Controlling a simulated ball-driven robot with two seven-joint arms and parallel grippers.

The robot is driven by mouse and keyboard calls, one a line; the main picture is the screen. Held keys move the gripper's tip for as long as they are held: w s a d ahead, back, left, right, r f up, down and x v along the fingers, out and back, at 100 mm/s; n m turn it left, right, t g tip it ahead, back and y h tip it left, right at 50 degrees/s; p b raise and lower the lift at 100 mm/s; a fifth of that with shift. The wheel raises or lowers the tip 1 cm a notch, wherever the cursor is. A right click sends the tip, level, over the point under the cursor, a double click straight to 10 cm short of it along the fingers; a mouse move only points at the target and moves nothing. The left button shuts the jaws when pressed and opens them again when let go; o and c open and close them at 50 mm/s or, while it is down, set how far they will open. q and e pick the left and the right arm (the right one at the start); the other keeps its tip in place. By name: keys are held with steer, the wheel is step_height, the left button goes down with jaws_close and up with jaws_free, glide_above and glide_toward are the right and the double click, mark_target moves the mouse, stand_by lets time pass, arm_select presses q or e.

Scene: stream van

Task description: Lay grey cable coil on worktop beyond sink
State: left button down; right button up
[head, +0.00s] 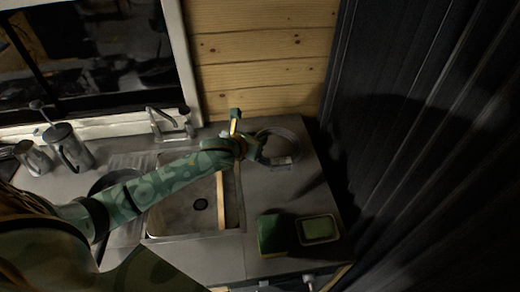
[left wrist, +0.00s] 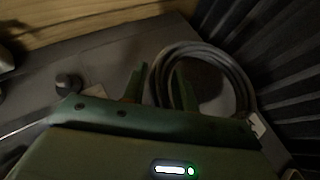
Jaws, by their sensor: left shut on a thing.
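The grey cable coil (head: 296,136) is a round loop with a small pale tag, over the worktop (head: 268,187) to the right of the sink (head: 172,215). My left gripper (head: 260,149) is shut on the near left side of the loop. In the left wrist view my gripper (left wrist: 157,88) has the strands of the coil (left wrist: 238,82) between its fingers, one finger inside the loop. I cannot tell whether the coil touches the worktop. My left arm covers part of the sink. My right gripper is not in view.
A green sponge (head: 271,236) and a dish with green soap (head: 318,230) sit at the front right. A wooden strip (head: 222,203) lies along the sink. Worktop between coil and sponge is bare.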

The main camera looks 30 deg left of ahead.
arm_select(q)
steer(key=shift+w+d+f, duration=0.15)
steer(key=shift+w+f, duration=0.3)
steer(key=shift+f, duration=0.05)
steer(key=f, duration=0.1)
steer(key=f+b, duration=0.1)
steer(key=f, duration=0.1)
steer(key=shift+w+d+f+b, duration=0.15)
steer(key=shift+w+f+b, duration=0.1)
steer(key=shift+f+b, duration=0.15)
steer(key=shift+r, duration=0.1)
steer(key=c, duration=1.1)
jaws_free()
steer(key=shift+s, duration=0.1)
steer(key=p+v, duration=0.3)
steer(key=v, duration=0.9)
steer(key=shift+p, duration=0.3)
